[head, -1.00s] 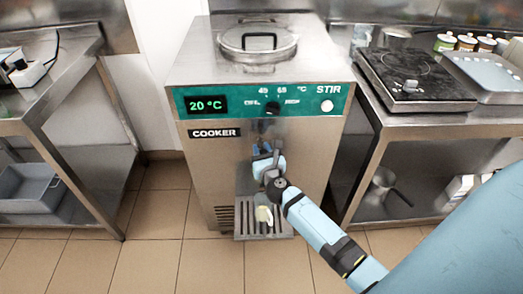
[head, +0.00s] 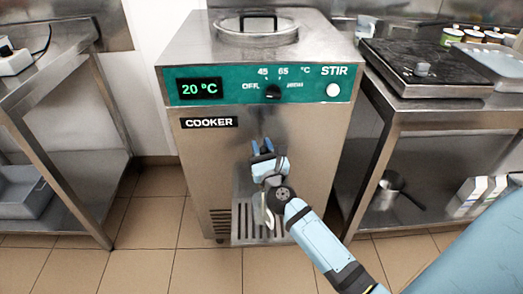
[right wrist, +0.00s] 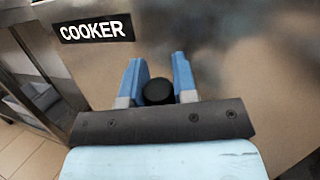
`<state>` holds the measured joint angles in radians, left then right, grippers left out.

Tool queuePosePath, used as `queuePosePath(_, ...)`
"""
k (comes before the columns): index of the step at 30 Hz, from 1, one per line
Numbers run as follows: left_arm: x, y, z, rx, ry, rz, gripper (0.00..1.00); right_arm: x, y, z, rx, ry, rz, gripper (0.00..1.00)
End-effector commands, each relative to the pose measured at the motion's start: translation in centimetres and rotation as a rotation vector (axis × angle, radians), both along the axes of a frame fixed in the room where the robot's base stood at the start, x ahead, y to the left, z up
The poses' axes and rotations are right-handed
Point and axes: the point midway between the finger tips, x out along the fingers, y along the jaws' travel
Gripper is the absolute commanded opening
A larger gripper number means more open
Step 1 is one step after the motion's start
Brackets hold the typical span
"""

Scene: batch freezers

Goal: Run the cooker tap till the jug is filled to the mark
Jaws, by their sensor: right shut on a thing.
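The cooker (head: 215,150) stands in the middle of the head view, its display reading 20 °C. My right gripper (head: 262,149) is at the cooker's front, above the drip tray (head: 240,222). In the right wrist view its blue fingers are on either side of a round black tap handle (right wrist: 158,92), shut on it. The tap's spout is hidden behind the gripper. A pale sliver of what looks like the jug (head: 269,218) shows over the drip tray, mostly hidden by my gripper. Its mark and level cannot be seen. My left gripper is not in view.
The black panel knob (head: 272,92) and the white STIR button (head: 333,90) are above the gripper. A steel table (head: 70,85) is at left. The floor in front is clear.

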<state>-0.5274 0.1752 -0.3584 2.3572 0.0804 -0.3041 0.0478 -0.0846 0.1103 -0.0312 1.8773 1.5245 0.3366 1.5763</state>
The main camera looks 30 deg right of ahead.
Motion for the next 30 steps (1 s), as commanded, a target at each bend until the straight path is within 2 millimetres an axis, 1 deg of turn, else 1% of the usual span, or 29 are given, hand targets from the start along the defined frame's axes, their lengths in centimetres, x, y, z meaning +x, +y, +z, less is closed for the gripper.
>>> queuePosePath(5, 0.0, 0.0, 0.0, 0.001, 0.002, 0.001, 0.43, 0.0, 0.0, 0.1, 0.000, 0.000, 0.000, 0.00)
queuePosePath(6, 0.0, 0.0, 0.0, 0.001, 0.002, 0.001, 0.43, 0.0, 0.0, 0.1, 0.000, 0.000, 0.000, 0.35)
queuePosePath(8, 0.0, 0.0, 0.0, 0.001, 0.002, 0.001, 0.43, 0.0, 0.0, 0.1, 0.000, 0.000, 0.000, 0.49)
queuePosePath(9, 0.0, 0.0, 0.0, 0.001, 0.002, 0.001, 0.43, 0.0, 0.0, 0.1, 0.000, 0.000, 0.000, 0.52)
queuePosePath(17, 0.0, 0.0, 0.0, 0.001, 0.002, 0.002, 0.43, -0.1, 0.0, 0.0, 0.000, 0.001, 0.000, 0.52)
queuePosePath(20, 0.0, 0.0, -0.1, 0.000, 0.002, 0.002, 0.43, -0.6, 0.2, -0.3, -0.001, 0.002, 0.001, 0.52)
queuePosePath(23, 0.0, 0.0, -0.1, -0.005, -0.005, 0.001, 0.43, -2.0, 0.6, -0.7, -0.001, 0.004, 0.000, 0.52)
queuePosePath(26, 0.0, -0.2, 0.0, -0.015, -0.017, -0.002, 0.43, -4.0, 1.1, -1.3, -0.001, 0.005, 0.001, 0.52)
queuePosePath(30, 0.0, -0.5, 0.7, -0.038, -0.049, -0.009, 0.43, -7.1, 2.0, -2.1, -0.001, 0.005, 0.001, 0.52)
